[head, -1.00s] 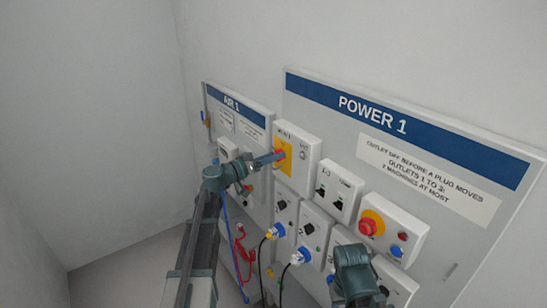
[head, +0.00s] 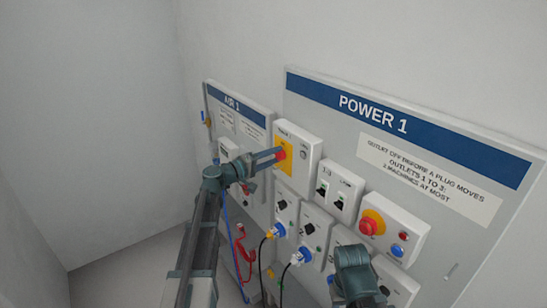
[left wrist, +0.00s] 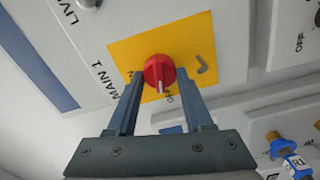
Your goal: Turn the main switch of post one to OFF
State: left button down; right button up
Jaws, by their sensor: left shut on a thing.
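The main switch of post one is a white box (head: 311,152) with a yellow plate and a red knob (left wrist: 157,70), marked MAIN 1 in the left wrist view. My left gripper (head: 278,154) has its two fingers on either side of the red knob, shut on it. In the left wrist view the left gripper (left wrist: 159,76) reaches the knob from below. The knob's white mark points down, toward lettering that looks like OFF, partly hidden by the knob and finger. My right gripper's fingers do not show; only part of that arm does.
The POWER 1 board (head: 470,232) also carries a breaker box (head: 339,190), a red emergency button (head: 371,222) and outlets with blue plugs (head: 301,256). The AIR 1 board (head: 258,105) stands to the left with a red coiled hose (head: 239,245).

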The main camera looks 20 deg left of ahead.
pick_arm(q)
jog(key=shift+f+n, duration=0.1)
jog(key=shift+n, duration=1.1)
jog(key=shift+c, duration=1.5)
grip_release()
